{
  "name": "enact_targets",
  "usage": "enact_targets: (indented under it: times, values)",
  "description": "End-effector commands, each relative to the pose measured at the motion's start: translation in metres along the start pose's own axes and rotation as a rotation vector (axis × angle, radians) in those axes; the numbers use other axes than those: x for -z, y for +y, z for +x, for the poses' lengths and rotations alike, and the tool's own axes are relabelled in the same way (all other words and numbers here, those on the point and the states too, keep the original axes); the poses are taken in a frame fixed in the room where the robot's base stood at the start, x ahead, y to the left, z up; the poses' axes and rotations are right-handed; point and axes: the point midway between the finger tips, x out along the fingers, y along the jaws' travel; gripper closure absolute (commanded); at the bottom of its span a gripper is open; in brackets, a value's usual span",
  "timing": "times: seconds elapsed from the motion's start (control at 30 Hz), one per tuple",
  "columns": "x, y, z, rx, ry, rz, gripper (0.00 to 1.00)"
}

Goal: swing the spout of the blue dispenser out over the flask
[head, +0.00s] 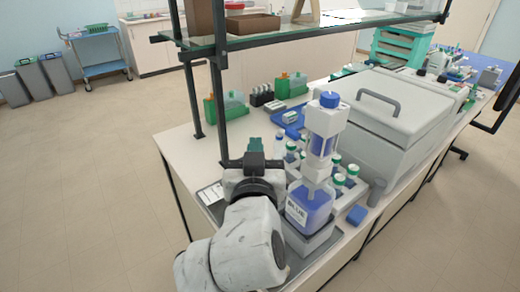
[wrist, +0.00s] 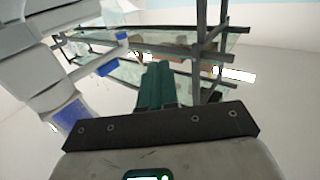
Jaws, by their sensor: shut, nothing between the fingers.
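The blue dispenser stands upright near the front of the bench in the head view. It has a blue bottle (head: 310,207) labelled BLUE and a tall white pump head (head: 326,118) with a blue cap. Its white body (wrist: 28,68) and blue bottle (wrist: 70,118) fill the left of the wrist view, tilted by the camera. My gripper (head: 255,145) is just left of the dispenser. Its green fingers are together and empty, also in the wrist view (wrist: 157,68).
Several green-capped bottles (head: 338,181) stand close behind the dispenser. A grey lidded machine (head: 400,110) is to the right. A glass shelf (head: 300,31) on dark posts rises behind my gripper. A small blue block (head: 356,215) lies at the bench front.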

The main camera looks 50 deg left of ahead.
Motion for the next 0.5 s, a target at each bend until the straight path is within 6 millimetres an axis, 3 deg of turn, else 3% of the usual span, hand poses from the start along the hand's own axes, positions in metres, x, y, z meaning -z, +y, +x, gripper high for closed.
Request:
enact_targets:
  times: [0.5]
  values:
    - [-0.003,-0.055,-0.044,-0.001,-0.003,0.002,1.00]
